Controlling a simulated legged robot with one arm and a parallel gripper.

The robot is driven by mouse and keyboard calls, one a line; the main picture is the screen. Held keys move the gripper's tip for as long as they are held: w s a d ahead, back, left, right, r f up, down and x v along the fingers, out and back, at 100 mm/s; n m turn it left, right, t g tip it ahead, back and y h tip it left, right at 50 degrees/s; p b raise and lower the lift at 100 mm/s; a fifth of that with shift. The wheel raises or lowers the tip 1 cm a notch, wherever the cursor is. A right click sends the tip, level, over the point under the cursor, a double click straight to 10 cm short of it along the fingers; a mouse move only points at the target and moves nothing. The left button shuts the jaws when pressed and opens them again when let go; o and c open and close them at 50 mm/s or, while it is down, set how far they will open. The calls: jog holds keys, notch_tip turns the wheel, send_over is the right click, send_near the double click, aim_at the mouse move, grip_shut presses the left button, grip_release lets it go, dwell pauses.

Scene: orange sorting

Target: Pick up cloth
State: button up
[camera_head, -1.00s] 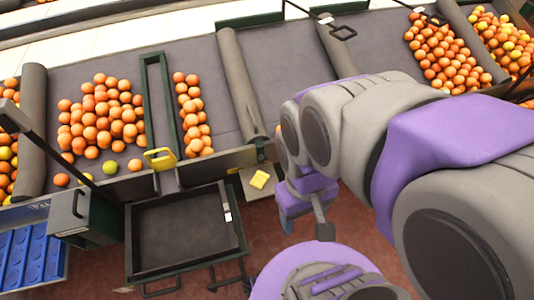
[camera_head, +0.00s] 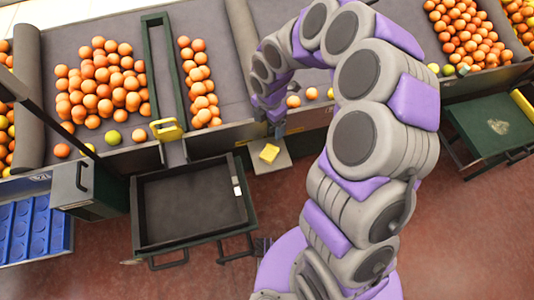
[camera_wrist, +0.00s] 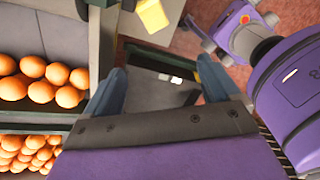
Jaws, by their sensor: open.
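A yellow cloth (camera_head: 269,153), small and folded-looking, lies on a small pale shelf (camera_head: 263,166) at the front edge of the sorting table. It also shows at the top of the wrist view (camera_wrist: 153,14), beyond the fingertips and apart from them. My gripper (camera_head: 278,128) is just behind and slightly right of the cloth in the head view. In the wrist view, the two blue-grey fingers (camera_wrist: 162,68) are spread wide with nothing between them. The arm hides part of the table behind it.
A black tray cart (camera_head: 190,212) stands below, left of the cloth. A yellow handle (camera_head: 167,130) sits on the divider at left. Oranges (camera_head: 100,85) are heaped on the table. A green cart (camera_head: 492,125) stands at right.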

notch_tip(320, 180, down, 4)
jog(key=w+n, duration=0.2)
jog(key=n+b, duration=0.1)
jog(key=b, duration=0.2)
send_over(269, 153)
jog(key=a, duration=0.1)
notch_tip(269, 153, down, 11)
jog(key=shift+f, duration=0.1)
jog(key=shift+d+f, duration=0.2)
jog(key=shift+f, duration=0.3)
jog(key=shift+d+f, duration=0.15)
jog(key=shift+f, duration=0.35)
jog(key=shift+d+f, duration=0.2)
jog(key=shift+d, duration=0.25)
jog(key=f+b, duration=0.1)
jog(key=f, duration=0.1)
jog(key=a+f+b, duration=0.1)
jog(key=f, duration=0.2)
jog(key=shift+f, duration=0.2)
jog(key=shift+d+r, duration=0.1)
jog(key=shift+d, duration=0.35)
jog(key=shift+c, duration=0.6)
jog(key=c, duration=0.3)
jog(key=shift+a, duration=0.35)
jog(key=c, duration=0.5)
jog(key=shift+d, duration=0.15)
jog(key=c, duration=0.3)
